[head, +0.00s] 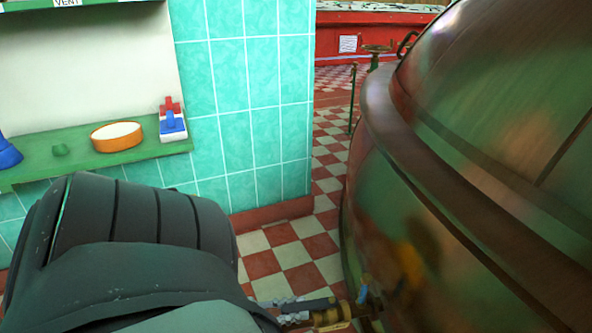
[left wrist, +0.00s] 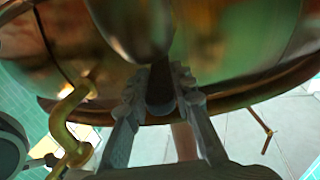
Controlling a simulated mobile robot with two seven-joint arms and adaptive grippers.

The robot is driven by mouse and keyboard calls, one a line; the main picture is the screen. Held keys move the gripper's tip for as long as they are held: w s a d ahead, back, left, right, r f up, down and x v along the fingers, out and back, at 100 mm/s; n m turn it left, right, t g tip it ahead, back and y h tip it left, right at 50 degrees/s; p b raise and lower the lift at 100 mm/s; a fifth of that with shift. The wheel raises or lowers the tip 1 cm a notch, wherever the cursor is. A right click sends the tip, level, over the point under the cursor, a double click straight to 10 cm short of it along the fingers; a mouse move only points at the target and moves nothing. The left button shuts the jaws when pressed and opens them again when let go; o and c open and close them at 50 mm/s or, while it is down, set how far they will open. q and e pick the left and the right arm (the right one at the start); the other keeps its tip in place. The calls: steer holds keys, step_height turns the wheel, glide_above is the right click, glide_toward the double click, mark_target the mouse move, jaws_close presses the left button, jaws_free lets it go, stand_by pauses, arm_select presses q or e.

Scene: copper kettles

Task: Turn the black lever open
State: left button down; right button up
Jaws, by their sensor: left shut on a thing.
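The copper kettle (head: 480,150) fills the right of the head view. Low on its front is a brass valve (head: 336,315) with the black lever (head: 319,303) along its top, pointing left. My left gripper (head: 292,305) is at the lever, partly hidden behind my own arm. In the left wrist view, the two grey fingers of my left gripper (left wrist: 161,88) are closed on either side of the dark lever (left wrist: 160,100), below the kettle's copper surface. The lever's exact angle to the valve is hard to tell. My right gripper is not in view.
A green shelf (head: 60,172) on the tiled wall holds an orange-rimmed round dish (head: 117,137), a red, white and blue item (head: 172,120) and a blue object (head: 8,152). Red and white checkered floor is clear between wall and kettle. A bent brass pipe (left wrist: 70,115) is beside the gripper.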

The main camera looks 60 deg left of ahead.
arm_select(q)
steer(key=shift+w+a, duration=0.15)
steer(key=c, duration=1.4)
jaws_free()
steer(key=shift+c, duration=0.2)
steer(key=shift+o, duration=0.8)
steer(key=v, duration=1.2)
